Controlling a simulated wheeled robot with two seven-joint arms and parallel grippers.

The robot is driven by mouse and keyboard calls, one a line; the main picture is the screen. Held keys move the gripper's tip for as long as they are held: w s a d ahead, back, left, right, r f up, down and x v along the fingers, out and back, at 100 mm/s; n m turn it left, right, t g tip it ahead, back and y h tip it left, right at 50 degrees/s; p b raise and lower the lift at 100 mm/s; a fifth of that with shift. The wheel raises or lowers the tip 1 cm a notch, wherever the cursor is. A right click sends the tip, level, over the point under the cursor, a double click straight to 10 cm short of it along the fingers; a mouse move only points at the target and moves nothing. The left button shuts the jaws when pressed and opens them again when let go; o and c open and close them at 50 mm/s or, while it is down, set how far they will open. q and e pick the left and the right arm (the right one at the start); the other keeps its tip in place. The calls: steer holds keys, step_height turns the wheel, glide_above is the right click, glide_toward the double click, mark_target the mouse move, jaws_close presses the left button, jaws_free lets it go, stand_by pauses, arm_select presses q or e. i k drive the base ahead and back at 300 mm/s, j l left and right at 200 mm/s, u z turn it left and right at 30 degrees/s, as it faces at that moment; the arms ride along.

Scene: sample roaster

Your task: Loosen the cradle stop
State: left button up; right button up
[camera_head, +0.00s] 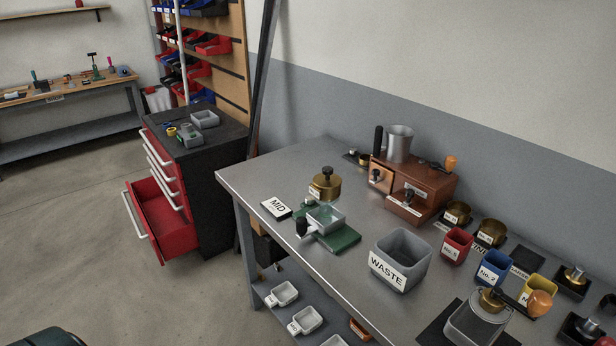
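No part that I can clearly tell as the cradle stop shows in the head view. A copper-brown machine (425,187) stands at the back of the steel bench, with a metal cup (398,143) on top, an upright black handle (378,139), an orange-tipped lever (449,163) and small black knobs on its front. A brass canister (325,188) with a black knob on top stands left of it. A clear tray (325,218) with a black knob sits on a green base (340,240) in front. Neither of my grippers is in view.
The steel bench (290,170) also carries a grey WASTE bin (400,259), red, blue and yellow numbered bins (493,267), and a brass device with an orange handle (539,303). A red drawer (163,216) stands open at the tool cabinet.

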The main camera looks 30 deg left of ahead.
mark_target(309, 199)
steer(key=i+j, duration=0.15)
steer(key=j, duration=0.2)
steer(key=i+j, duration=0.1)
steer(key=j, duration=0.3)
steer(key=i+j, duration=0.15)
steer(key=j, duration=0.2)
